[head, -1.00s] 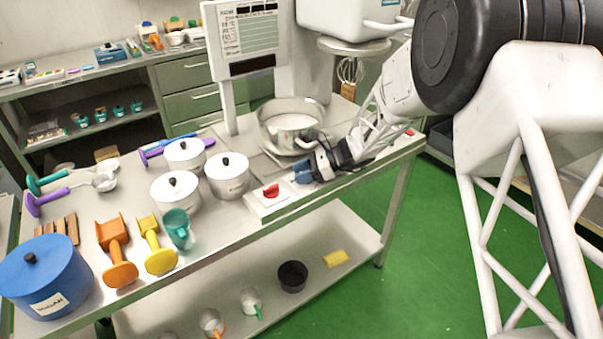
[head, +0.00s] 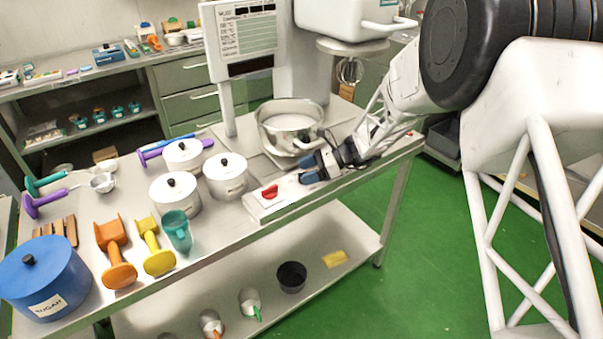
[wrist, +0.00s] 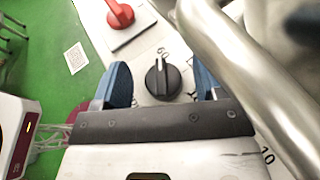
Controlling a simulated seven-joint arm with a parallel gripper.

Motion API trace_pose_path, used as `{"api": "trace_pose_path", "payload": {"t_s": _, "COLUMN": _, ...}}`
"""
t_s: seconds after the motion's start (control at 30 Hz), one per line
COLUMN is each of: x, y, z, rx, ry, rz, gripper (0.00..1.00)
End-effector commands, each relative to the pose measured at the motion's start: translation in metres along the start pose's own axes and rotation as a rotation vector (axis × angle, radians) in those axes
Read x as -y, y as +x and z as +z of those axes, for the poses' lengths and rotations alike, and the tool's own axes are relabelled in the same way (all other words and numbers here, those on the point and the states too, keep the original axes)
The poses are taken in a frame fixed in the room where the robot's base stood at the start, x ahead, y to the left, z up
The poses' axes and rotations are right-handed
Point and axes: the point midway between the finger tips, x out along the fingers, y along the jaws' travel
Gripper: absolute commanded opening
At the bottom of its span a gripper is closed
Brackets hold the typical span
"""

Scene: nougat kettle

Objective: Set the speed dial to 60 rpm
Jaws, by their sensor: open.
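The speed dial (wrist: 162,80) is a round black knob with a raised grip on a white panel, in the wrist view. The number 60 shows on the panel just above it, and a 10 shows at the lower right. My gripper (wrist: 161,84) is open, with one blue fingertip on each side of the dial; I cannot tell whether either touches it. In the head view my gripper (head: 309,169) is over the white control panel (head: 288,194), to the right of a red knob (head: 269,191). The dial is hidden there.
The steel kettle (head: 291,126) stands right behind my gripper. A thick metal bar (wrist: 255,85) runs close along the right finger in the wrist view. Lidded white pots (head: 227,176) stand left of the panel. Scoops and a blue sugar pot (head: 45,277) are farther left.

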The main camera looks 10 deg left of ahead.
Motion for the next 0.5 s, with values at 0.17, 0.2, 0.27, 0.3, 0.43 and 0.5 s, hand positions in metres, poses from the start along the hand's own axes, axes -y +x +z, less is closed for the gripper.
{"api": "trace_pose_path", "payload": {"t_s": 0.17, "x": 0.001, "y": -0.024, "z": 0.001, "rx": 0.000, "ry": -0.001, "rz": -0.001, "gripper": 0.67}}
{"api": "trace_pose_path", "payload": {"t_s": 0.2, "x": 0.001, "y": -0.029, "z": 0.001, "rx": 0.000, "ry": 0.000, "rz": -0.002, "gripper": 0.67}}
{"api": "trace_pose_path", "payload": {"t_s": 0.27, "x": 0.000, "y": -0.036, "z": 0.000, "rx": 0.000, "ry": -0.001, "rz": -0.001, "gripper": 0.67}}
{"api": "trace_pose_path", "payload": {"t_s": 0.3, "x": 0.000, "y": -0.040, "z": 0.000, "rx": 0.000, "ry": -0.001, "rz": -0.001, "gripper": 0.67}}
{"api": "trace_pose_path", "payload": {"t_s": 0.43, "x": 0.000, "y": -0.050, "z": 0.001, "rx": 0.000, "ry": -0.001, "rz": 0.000, "gripper": 0.67}}
{"api": "trace_pose_path", "payload": {"t_s": 0.5, "x": 0.000, "y": -0.053, "z": 0.001, "rx": 0.000, "ry": -0.001, "rz": 0.000, "gripper": 0.67}}
